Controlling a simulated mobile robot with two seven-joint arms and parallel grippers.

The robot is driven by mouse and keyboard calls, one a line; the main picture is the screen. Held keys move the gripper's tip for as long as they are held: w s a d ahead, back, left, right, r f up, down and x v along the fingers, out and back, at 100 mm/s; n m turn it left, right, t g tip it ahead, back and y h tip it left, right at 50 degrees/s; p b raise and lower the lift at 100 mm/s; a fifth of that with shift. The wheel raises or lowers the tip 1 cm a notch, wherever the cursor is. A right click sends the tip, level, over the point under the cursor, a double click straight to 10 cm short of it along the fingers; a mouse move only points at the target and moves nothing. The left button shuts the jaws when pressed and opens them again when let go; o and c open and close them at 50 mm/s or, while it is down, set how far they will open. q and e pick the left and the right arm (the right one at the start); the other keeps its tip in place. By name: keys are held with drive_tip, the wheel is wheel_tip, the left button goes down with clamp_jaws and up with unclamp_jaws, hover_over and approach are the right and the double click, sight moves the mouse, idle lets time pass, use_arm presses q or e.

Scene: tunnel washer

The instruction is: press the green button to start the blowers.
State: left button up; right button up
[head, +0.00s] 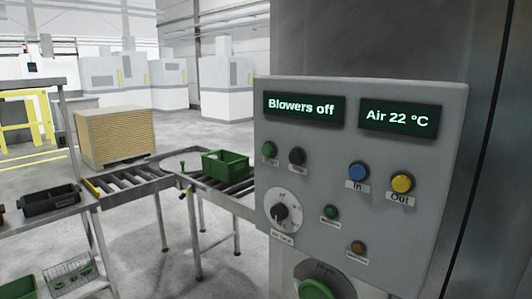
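The grey control panel (366,126) fills the right of the head view. Its left display (304,107) reads "Blowers off" and its right display (398,117) reads "Air 22 °C". A green button (270,149) sits under the left display, with a black button (297,156) just right of it; their small labels are too blurred to read. Nothing touches the green button. A smaller green round part (331,211) is lower down, and a large green part (316,289) is cut off by the bottom edge. Neither gripper is in view.
The panel also has a blue "In" button (358,171), a yellow "Out" button (402,183), a dial (282,212) and a brown round part (358,247). Left stand a roller conveyor (122,185), a green crate (226,164) and a bench holding a black tray (49,201).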

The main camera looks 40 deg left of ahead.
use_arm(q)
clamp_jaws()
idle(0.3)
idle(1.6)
